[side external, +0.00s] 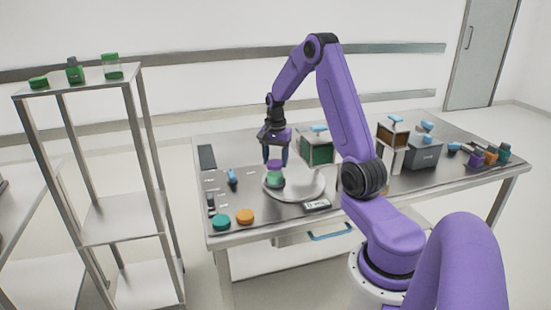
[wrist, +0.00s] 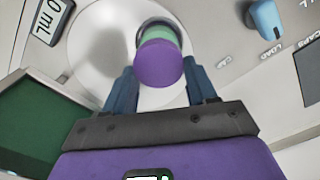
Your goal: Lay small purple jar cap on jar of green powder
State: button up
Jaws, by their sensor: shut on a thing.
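The small purple cap (side external: 274,164) is between the fingertips of my gripper (side external: 276,158), which is shut on it. The jar of green powder (side external: 275,181) stands upright on a round pale plate (side external: 306,190), directly under the cap. In the wrist view the cap (wrist: 159,64) is between the blue fingers of my gripper (wrist: 161,78) and covers much of the jar (wrist: 158,36). The cap looks roughly level and at the jar's mouth. I cannot tell whether it rests fully on the rim.
A teal cap (side external: 220,221) and an orange cap (side external: 245,216) lie at the front left of the table. A small display (side external: 316,205) sits in front of the plate. A green-filled bin (side external: 318,150) stands behind right, close to my gripper.

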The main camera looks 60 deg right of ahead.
jog(key=shift+f, duration=0.1)
dwell(0.3)
jog(key=o, duration=1.3)
jog(key=shift+o, duration=0.2)
jog(key=shift+r, duration=4.05)
